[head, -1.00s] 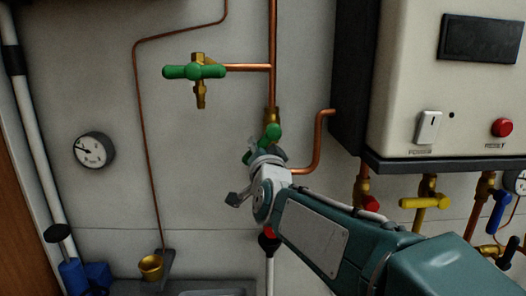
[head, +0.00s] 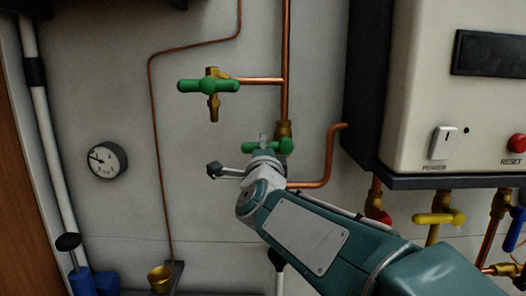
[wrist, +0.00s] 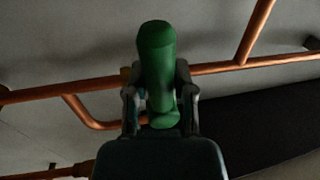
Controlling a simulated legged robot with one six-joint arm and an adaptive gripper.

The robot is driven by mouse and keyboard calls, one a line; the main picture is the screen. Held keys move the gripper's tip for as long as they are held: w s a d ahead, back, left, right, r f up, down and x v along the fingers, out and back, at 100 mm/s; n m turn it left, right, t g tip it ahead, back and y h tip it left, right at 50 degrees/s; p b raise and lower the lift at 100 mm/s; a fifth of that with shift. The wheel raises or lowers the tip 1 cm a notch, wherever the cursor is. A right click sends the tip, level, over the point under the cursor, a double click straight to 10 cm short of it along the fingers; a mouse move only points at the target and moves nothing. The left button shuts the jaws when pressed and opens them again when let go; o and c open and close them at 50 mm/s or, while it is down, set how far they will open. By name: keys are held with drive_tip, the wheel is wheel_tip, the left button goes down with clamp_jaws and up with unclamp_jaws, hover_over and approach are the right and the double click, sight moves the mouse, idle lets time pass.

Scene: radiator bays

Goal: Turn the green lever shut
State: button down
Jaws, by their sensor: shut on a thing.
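The green lever (head: 286,146) sits on a brass valve on the vertical copper pipe, partly hidden behind my gripper (head: 264,150). Its visible ends lie roughly level, across the pipe. In the wrist view the green lever (wrist: 156,55) stands between the two fingers of my gripper (wrist: 160,95), one finger on each side. My gripper is shut on it. A second green handle (head: 208,86) is on a brass tap at the upper left, also level, apart from my gripper.
A white boiler (head: 415,90) with a dark side stands right of the lever. Below it are a yellow lever (head: 438,218) and a red handle (head: 378,214). A bent copper pipe (head: 330,160) runs close by. A gauge (head: 107,160) hangs on the left wall. A brass cup (head: 160,278) sits low.

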drive_tip(key=shift+m, duration=0.4)
drive_tip(key=shift+f, duration=0.1)
drive_tip(key=shift+c, duration=2.2)
unclamp_jaws()
drive_tip(key=shift+d, duration=0.15)
drive_tip(key=s+f, duration=0.2)
drive_tip(key=s, duration=0.9)
drive_tip(key=shift+s+f, duration=0.15)
drive_tip(key=shift+s, duration=0.2)
